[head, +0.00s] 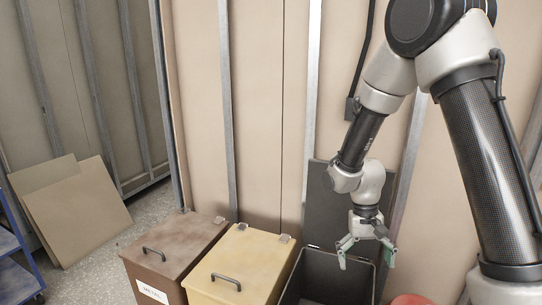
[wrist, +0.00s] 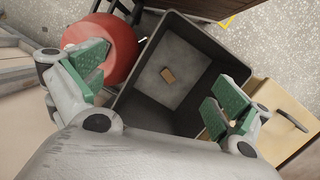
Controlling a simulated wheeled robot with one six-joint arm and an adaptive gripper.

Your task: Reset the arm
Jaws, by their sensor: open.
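My gripper (head: 366,256) hangs pointing down over an open dark grey bin (head: 312,284) in the head view. Its two fingers with green pads are spread wide with nothing between them. In the wrist view my gripper (wrist: 156,95) is open above the same bin (wrist: 215,72). A small brown block (wrist: 168,75) lies on the bin's floor, well below the fingers. The block is hidden in the head view.
A yellow lidded bin (head: 232,270) and a brown lidded bin labelled METAL (head: 172,252) stand left of the open bin. A red round object (wrist: 103,48) is beside it. Flat boards (head: 75,205) lean at the far left, near a blue cart (head: 15,255).

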